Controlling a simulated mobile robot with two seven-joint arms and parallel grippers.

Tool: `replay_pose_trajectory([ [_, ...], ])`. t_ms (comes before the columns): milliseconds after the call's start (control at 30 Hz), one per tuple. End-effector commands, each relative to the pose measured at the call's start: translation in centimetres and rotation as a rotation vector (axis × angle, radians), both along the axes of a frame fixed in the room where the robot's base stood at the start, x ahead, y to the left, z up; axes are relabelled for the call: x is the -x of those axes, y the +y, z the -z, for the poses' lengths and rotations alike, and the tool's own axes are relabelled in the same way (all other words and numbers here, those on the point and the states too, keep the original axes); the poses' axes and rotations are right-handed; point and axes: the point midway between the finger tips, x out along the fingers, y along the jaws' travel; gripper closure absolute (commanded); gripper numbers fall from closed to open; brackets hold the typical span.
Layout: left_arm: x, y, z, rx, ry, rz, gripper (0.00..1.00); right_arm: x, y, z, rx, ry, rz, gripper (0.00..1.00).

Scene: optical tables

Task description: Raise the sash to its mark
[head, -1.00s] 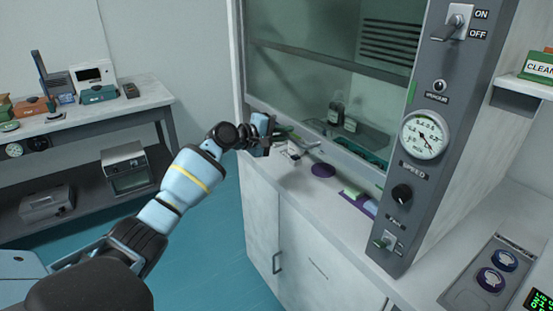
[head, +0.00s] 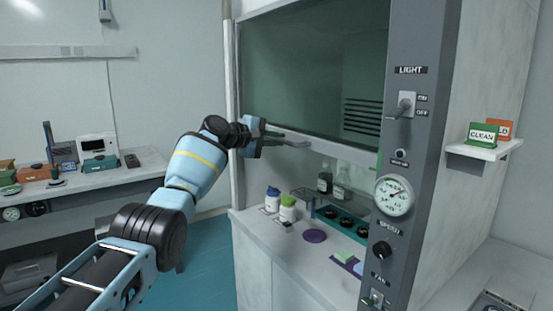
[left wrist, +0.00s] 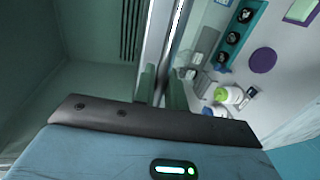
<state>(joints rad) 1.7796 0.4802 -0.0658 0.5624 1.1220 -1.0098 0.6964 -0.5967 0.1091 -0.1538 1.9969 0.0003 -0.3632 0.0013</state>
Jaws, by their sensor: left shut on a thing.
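The fume hood's sash (head: 310,70) is a tinted glass pane, raised, with open space beneath it. Its pale bottom rail and handle (head: 296,142) run across the hood opening. My left gripper (head: 270,138) is shut on the handle near the left end. In the left wrist view the rail (left wrist: 174,35) runs between the two fingers (left wrist: 160,90). A green mark (head: 379,160) shows on the left edge of the hood's control post, close to the rail's right end; I cannot tell whether they are exactly level. My right gripper is not in view.
The grey control post (head: 405,140) bounds the right side. A side bench (head: 70,192) stands at left.

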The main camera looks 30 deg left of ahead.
Motion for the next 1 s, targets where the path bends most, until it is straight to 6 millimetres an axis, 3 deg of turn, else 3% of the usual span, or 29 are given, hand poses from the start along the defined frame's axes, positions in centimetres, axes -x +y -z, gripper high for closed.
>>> replay_pose_trajectory([
  [100,0.0,0.0,-2.0,0.001,-0.006,0.000,1.00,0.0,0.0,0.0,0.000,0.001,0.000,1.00],
  [300,0.0,0.0,-3.3,0.002,-0.004,0.000,1.00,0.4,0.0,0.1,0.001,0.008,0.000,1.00],
  [800,0.0,0.0,-3.7,0.000,-0.003,0.000,1.00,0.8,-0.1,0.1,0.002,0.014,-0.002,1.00],
  [833,0.0,0.0,-3.7,0.000,-0.003,0.000,0.85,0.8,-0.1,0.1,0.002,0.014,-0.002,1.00],
  [1000,0.0,0.0,-3.6,-0.001,-0.001,0.000,0.83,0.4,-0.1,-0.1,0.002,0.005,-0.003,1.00],
])
